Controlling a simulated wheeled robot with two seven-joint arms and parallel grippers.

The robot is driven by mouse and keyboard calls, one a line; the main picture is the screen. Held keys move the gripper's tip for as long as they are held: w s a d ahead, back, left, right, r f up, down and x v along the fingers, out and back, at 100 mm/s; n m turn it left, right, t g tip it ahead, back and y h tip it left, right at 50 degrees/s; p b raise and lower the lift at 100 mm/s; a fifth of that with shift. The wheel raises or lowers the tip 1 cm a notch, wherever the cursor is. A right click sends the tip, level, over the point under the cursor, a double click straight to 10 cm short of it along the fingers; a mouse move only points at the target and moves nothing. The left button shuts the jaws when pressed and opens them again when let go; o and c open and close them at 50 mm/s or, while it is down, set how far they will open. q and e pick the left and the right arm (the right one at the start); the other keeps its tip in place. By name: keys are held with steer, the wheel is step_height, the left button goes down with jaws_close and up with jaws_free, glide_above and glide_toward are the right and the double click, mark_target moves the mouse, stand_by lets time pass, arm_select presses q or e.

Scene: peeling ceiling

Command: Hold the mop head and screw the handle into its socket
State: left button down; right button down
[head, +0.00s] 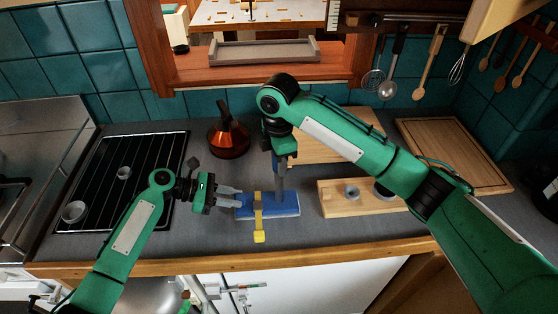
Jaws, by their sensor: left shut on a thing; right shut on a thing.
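The blue mop head (287,211) lies flat on the grey counter near its front edge. A yellow strip (259,236) crosses it and sticks out towards the front. My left gripper (238,197) comes in from the left and is shut on the mop head's left part. The socket is hidden, so I cannot tell how deep the handle sits.
A wooden block with round pieces (335,202) lies right of the mop head. A wooden board (455,150) lies at the back right. Utensils hang on the wall.

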steer(key=m, duration=0.4)
steer(key=shift+f, duration=0.1)
steer(key=shift+m, duration=0.3)
steer(key=shift+m, duration=1.7)
steer(key=c, duration=1)
jaws_free()
step_height(320, 180, up, 16)
steer(key=shift+r, duration=0.1)
